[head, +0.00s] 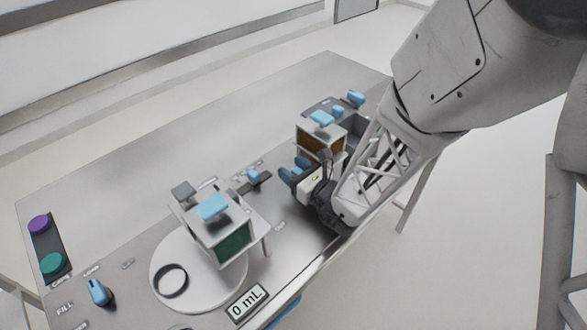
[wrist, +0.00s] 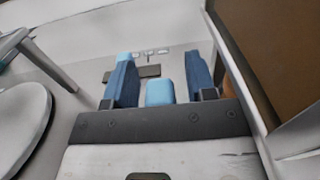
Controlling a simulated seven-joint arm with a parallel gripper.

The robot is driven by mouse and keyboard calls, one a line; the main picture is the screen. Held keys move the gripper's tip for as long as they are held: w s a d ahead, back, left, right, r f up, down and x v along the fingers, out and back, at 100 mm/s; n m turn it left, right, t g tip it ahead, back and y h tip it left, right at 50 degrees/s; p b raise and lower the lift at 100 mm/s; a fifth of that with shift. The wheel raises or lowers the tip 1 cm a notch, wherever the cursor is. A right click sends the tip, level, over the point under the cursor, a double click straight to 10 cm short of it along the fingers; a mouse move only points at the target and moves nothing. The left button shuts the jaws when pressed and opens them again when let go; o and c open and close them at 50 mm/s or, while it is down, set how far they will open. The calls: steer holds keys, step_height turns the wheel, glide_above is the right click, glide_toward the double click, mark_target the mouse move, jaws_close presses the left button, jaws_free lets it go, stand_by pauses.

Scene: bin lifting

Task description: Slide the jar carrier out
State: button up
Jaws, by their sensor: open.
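My gripper (head: 294,168) is open, low over the right part of the table, beside the box with the brown panel (head: 312,141). In the wrist view its two dark blue fingers (wrist: 159,65) stand apart. A light blue block (wrist: 160,92) sits between them with a gap on each side; the head view does not show it clearly. I cannot tell for sure which part is the jar carrier or whether this block belongs to it. A light blue knob (head: 253,175) on a dark strip lies left of my gripper; the strip also shows in the wrist view (wrist: 149,72).
A white box with a green panel (head: 234,244) and light blue top handle stands at a round white plate (head: 168,284). A "0 mL" display (head: 248,302) is at the front edge. Purple and green buttons (head: 51,264) are far left. The back of the table is clear.

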steer(key=shift+c, duration=0.3)
jaws_close()
steer(key=shift+s+a, duration=4)
steer(key=shift+o, duration=0.3)
jaws_free()
steer(key=shift+s+a, duration=0.1)
